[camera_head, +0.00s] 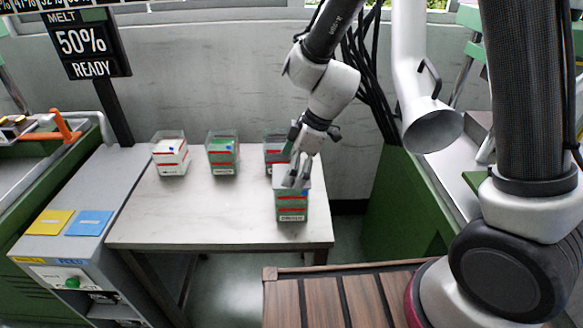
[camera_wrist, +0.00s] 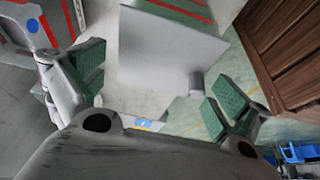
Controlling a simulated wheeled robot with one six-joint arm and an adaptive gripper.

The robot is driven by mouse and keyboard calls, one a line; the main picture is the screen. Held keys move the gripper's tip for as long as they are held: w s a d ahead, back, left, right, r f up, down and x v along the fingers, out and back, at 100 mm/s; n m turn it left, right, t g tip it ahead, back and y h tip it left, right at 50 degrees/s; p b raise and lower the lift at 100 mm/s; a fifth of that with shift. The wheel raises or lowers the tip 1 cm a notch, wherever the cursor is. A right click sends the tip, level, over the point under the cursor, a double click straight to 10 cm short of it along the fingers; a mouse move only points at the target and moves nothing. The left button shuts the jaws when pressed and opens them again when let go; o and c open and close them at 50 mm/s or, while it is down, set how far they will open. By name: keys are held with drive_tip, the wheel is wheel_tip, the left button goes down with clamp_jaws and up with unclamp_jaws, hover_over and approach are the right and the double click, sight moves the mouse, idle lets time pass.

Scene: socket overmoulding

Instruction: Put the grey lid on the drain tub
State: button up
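My gripper (camera_head: 297,172) is over the front tub (camera_head: 292,208) on the table. This tub has a green body with red stripes and a white label. In the wrist view, a plain grey lid (camera_wrist: 160,55) with a small knob (camera_wrist: 196,83) covers the top of a green and red-striped tub (camera_wrist: 180,10). My gripper also shows there (camera_wrist: 152,85), its green-padded fingers spread wide on either side of the lid, with nothing pinched between them. Whether the lid is fully seated cannot be told. No tub is readable as the drain tub by its label.
A white-filled tub (camera_head: 171,158) and a green-filled tub (camera_head: 222,158) stand at the table's back. Another tub (camera_head: 273,152) is close behind my gripper. The front left of the table (camera_head: 190,215) is clear. Yellow and blue plates (camera_head: 89,223) lie on the left cabinet.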

drive_tip(key=v, duration=1.2)
